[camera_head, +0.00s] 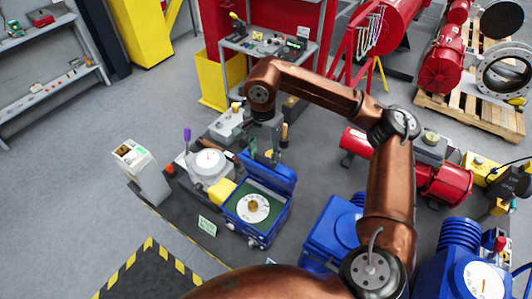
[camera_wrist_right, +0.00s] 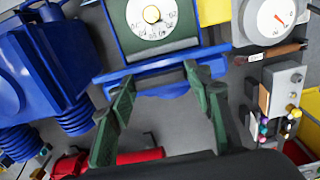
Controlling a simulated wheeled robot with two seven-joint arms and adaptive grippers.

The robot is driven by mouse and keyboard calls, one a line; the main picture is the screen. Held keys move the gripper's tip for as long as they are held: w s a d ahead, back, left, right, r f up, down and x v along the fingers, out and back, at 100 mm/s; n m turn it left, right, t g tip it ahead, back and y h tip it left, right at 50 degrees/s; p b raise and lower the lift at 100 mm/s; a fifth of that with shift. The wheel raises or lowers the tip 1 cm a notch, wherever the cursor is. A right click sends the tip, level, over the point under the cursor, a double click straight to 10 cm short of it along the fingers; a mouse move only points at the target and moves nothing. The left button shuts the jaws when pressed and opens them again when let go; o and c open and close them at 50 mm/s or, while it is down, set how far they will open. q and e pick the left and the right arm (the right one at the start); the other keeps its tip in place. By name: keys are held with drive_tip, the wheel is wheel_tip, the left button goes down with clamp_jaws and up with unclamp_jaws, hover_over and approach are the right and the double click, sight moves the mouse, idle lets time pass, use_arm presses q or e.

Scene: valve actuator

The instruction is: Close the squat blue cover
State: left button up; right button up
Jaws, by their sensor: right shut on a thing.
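The squat blue cover (camera_head: 272,174) stands raised at the back edge of its blue housing (camera_head: 270,229), leaving the housing open. Inside the housing are a green panel and a white dial (camera_head: 253,208) with a brass centre. My right gripper (camera_head: 268,157) is at the cover's upper edge, on the far side from the dial. In the right wrist view its green-padded fingers (camera_wrist_right: 160,84) stand apart on either side of a stretch of the blue cover (camera_wrist_right: 163,68). The exact contact is partly hidden. My left gripper is not in view.
A grey gauge unit (camera_head: 208,168) and a yellow block (camera_head: 222,191) stand left of the housing. A blue machine (camera_head: 329,231) stands to the right, and red motors (camera_head: 442,184) lie beyond it. A white post (camera_head: 145,172) is at the left. Floor at the far left is clear.

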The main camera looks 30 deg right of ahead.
drive_tip(key=shift+a, duration=0.1)
drive_tip(key=o, duration=1.7)
wheel_tip(320, 180, up, 12)
drive_tip(key=shift+r, duration=0.1)
drive_tip(key=shift+c, duration=0.3)
